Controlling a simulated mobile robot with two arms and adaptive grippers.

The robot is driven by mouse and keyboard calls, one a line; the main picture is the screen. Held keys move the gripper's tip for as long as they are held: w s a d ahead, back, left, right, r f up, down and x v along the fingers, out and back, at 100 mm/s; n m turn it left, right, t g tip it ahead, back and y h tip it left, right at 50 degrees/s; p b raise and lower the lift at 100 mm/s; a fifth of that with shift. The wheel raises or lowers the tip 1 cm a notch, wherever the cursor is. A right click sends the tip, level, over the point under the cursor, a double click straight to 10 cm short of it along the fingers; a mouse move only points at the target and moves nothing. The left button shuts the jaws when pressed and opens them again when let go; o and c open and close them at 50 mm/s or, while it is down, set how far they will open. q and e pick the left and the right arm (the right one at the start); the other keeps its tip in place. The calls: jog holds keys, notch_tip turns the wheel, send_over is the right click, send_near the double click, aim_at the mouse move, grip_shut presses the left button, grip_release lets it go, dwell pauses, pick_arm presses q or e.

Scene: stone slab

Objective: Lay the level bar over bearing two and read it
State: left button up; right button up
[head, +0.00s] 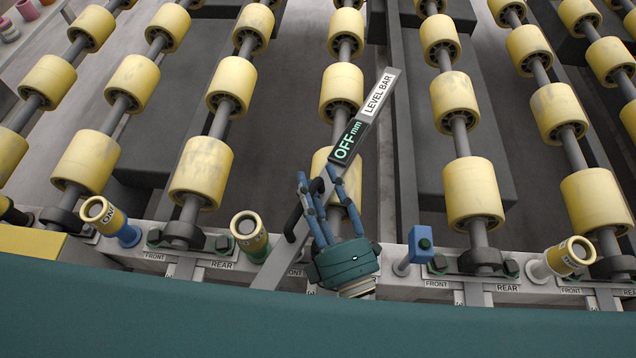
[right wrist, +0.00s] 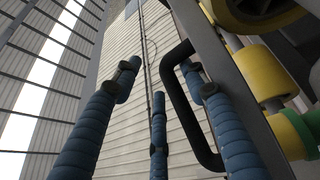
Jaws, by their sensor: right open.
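The level bar (head: 376,103) is a long grey bar with a white name label and a dark display reading "OFF mm" (head: 348,142). It lies slantwise across the middle roller row, its near end at the front rail. Its black handle (head: 292,222) also shows in the right wrist view (right wrist: 178,88), on the bar's side. My right gripper (head: 322,182) is open by the handle, blue fingers pointing away. In the wrist view its fingers (right wrist: 158,95) are spread, with the handle beside and partly behind the right-hand ones; contact is unclear. My left gripper is out of view. I cannot tell which bearing (head: 480,262) is number two.
Yellow rollers (head: 472,190) on shafts run back in several rows. The front rail (head: 515,287) carries FRONT and REAR labels. Yellow-topped cylinders (head: 106,216), (head: 250,236), (head: 562,258) and a blue block (head: 420,243) stand up along it. A teal surface (head: 200,320) fills the near edge.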

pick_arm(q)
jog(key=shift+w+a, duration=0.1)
pick_arm(e)
jog(key=shift+f, duration=0.15)
jog(key=shift+s+d+f, duration=0.1)
jog(key=shift+s+f, duration=0.1)
jog(key=v, duration=0.7)
jog(key=shift+s+d+r, duration=0.15)
jog(key=shift+s+d, duration=0.05)
jog(key=shift+s, duration=0.05)
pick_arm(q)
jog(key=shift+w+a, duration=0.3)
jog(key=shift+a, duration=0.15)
pick_arm(e)
jog(key=shift+r, duration=0.1)
